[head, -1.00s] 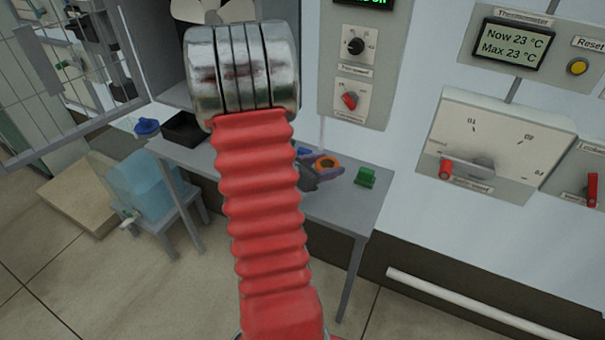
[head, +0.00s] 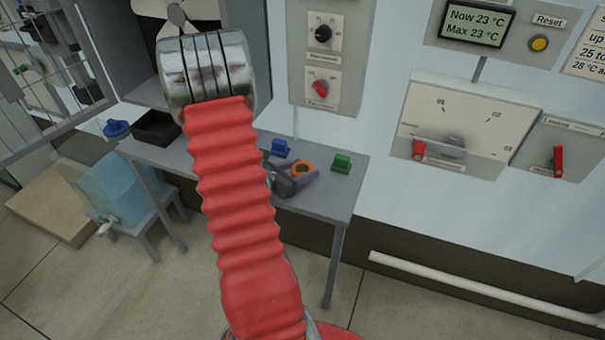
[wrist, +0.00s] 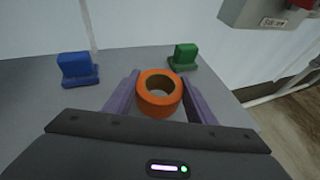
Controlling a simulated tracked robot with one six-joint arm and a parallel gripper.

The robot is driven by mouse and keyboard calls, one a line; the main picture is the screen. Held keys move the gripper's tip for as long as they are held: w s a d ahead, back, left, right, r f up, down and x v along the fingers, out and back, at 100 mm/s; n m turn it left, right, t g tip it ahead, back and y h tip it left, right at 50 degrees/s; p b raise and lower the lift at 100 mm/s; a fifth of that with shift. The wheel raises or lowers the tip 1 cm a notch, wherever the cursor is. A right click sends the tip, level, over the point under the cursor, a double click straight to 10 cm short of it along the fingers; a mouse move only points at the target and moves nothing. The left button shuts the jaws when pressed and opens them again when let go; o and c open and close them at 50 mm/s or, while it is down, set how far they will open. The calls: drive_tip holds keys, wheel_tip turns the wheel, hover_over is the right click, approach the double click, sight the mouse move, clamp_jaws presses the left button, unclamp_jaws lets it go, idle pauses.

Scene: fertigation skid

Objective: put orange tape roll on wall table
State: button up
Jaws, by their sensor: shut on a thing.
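The orange tape roll (wrist: 158,103) is between the purple fingers of my gripper (wrist: 158,100) in the wrist view, with its round hole showing. My gripper is shut on it. In the head view the roll (head: 302,169) and my gripper (head: 297,178) are over the right part of the grey wall table (head: 325,205). The tabletop (wrist: 28,110) also shows under the roll in the wrist view. I cannot tell whether the roll touches the tabletop. My red arm hides part of the table in the head view.
A blue block (wrist: 77,70) and a green block (wrist: 183,58) stand on the table behind the roll, on either side. A black tray (head: 157,128) and a blue item (head: 116,128) are at the left end. The wall with control panels (head: 455,125) rises behind.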

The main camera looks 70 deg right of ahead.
drive_tip(key=shift+f, duration=1.15)
drive_tip(key=o, duration=1)
drive_tip(key=shift+o, duration=0.2)
drive_tip(key=v, duration=1.2)
drive_tip(key=shift+f, duration=0.1)
drive_tip(key=shift+w, duration=0.1)
